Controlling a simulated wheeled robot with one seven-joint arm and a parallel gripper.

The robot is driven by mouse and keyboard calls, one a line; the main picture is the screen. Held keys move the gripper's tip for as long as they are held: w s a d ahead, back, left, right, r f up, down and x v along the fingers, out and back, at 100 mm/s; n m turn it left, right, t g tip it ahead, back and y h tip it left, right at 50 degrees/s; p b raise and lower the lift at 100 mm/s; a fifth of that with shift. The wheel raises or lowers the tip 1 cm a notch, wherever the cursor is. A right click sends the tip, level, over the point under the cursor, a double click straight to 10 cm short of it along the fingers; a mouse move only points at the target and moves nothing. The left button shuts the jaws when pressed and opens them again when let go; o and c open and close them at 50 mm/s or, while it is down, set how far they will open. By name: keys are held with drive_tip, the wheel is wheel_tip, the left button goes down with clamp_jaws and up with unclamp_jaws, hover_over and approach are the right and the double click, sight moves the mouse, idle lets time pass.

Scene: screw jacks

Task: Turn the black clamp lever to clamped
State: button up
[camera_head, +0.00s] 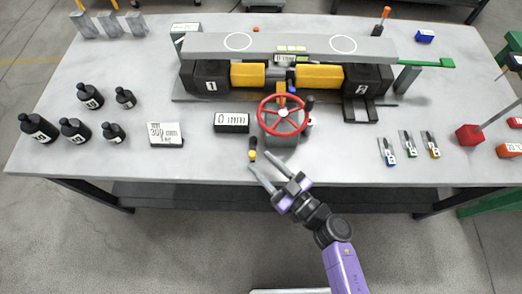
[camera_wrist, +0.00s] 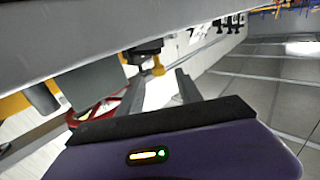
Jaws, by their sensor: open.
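Contact cannot be told.
A jack with yellow blocks (camera_head: 320,76) and a long grey beam stands behind. A labelled black box (camera_head: 231,122) and a white 300 mm block (camera_head: 165,134) lie left. The table front between is clear.

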sight(253, 148)
drive_tip(key=shift+w+a, duration=0.3)
drive_tip(key=shift+w, duration=0.15)
drive_tip(key=shift+x, duration=3.5)
clamp_jaws()
drive_tip(key=shift+s+f, duration=0.1)
